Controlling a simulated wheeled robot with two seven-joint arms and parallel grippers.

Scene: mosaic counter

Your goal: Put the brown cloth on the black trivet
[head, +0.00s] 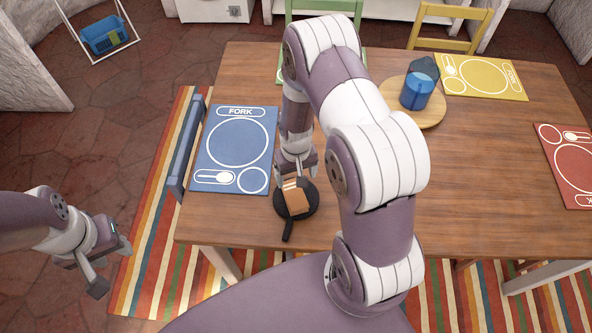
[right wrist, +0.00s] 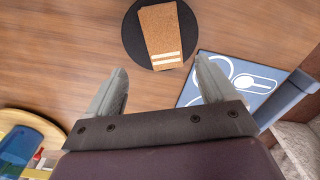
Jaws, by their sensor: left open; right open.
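The brown cloth (head: 296,202), with pale stripes at one end, lies on the round black trivet (head: 285,233), whose handle points toward the table's near edge. In the right wrist view the cloth (right wrist: 160,32) rests within the dark disc of the trivet (right wrist: 131,42), with one end near its rim. My right gripper (head: 298,170) is just beyond the cloth, above the table; in its wrist view the fingers (right wrist: 160,88) are apart with nothing between them, clear of the cloth. My left gripper (head: 108,262) is open and empty, off the table's left side.
A blue placemat (head: 210,150) lies left of the trivet, with a blue chair (head: 180,155) at that table edge. A round wooden board (head: 432,112) holds a blue cup (head: 416,92). Yellow (head: 480,75) and red (head: 574,165) placemats lie further right. My right arm hides the table's middle.

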